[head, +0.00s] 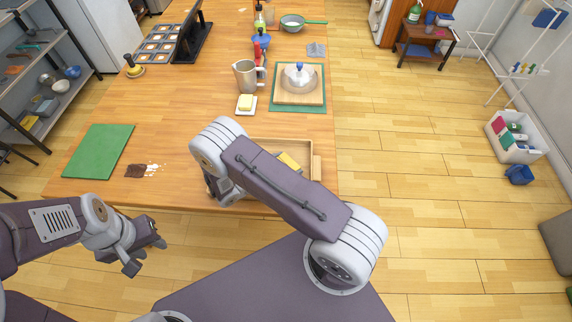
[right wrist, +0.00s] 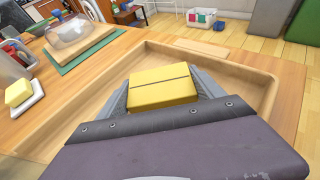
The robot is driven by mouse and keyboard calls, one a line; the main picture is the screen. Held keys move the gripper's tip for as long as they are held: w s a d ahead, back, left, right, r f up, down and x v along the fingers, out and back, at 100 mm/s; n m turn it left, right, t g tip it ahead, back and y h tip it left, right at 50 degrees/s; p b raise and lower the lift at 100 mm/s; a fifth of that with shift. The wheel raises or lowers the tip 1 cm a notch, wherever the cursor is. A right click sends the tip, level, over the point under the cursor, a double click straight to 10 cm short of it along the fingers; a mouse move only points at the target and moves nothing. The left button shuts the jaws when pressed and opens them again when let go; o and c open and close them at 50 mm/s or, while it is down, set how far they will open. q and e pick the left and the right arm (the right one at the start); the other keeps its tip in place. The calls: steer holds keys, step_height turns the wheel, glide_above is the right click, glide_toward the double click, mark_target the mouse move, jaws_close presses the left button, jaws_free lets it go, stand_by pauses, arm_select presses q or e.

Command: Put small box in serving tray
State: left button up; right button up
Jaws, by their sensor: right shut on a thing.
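The small box (right wrist: 162,88) is yellow with a dark line across it. My right gripper (right wrist: 164,95) is shut on it, with a grey finger at each side. The serving tray (right wrist: 270,72) is pale wood with raised walls, and the box is within its outline. I cannot tell whether the box touches the tray floor. In the head view, the tray (head: 275,143) is at the table's near edge, and part of the box (head: 289,161) shows past my right arm, which hides much of the tray. My left gripper (head: 147,256) is open and empty, off the table's near edge.
A cutting board with a glass-domed dish (head: 299,76) is behind the tray. A metal pitcher (head: 245,75) and a butter dish (head: 246,110) stand beside it. A green mat (head: 98,151) and a brown spill (head: 136,171) lie left. The table middle is clear.

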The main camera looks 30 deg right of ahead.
steer(key=shift+f, duration=0.25)
steer(key=o, duration=1.5)
steer(key=b+v, duration=0.1)
steer(key=v, duration=0.8)
jaws_close()
stand_by(0.7)
